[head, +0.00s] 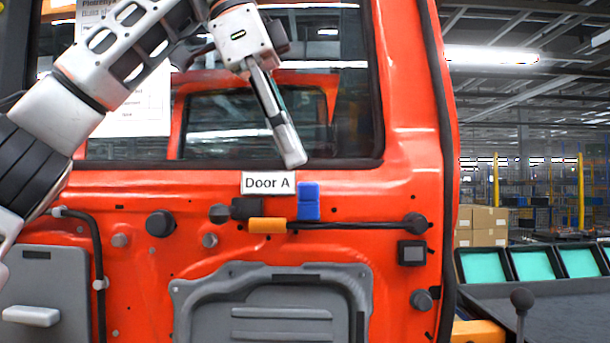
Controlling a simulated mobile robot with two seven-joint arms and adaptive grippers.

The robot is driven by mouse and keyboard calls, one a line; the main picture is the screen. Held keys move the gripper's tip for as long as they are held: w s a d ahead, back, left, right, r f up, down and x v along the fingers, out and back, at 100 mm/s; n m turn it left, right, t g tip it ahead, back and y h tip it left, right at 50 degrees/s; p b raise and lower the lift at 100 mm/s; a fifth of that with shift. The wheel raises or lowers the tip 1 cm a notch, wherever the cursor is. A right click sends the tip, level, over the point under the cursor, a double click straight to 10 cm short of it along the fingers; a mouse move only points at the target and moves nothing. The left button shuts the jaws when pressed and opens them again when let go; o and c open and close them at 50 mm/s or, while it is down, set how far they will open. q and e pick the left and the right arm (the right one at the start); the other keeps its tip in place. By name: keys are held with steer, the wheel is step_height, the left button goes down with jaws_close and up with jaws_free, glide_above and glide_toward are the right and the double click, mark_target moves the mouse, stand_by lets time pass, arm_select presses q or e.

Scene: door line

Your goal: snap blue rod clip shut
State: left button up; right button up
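The blue rod clip (308,201) is on the red door, just right of the "Door A" label. It stands upright above the black rod (350,225), its lower edge near the rod. A seam splits it into an upper and a lower part, and the upper part is raised, not folded over the rod. My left gripper (293,159) comes down from the top left, with its fingers together and nothing visible between them. Its tips are a little above the blue clip, slightly left of it and apart from it. My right gripper is not in view.
An orange clip (267,226) lies along the rod to the left, beside a black block (246,208). The door window (330,110) is behind my gripper. A dark table (560,310) with teal-lined bins (531,263) stands at the right.

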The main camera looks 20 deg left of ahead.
mark_target(306, 182)
arm_select(q)
steer(key=shift+x, duration=2.3)
steer(key=shift+w, duration=0.15)
jaws_close()
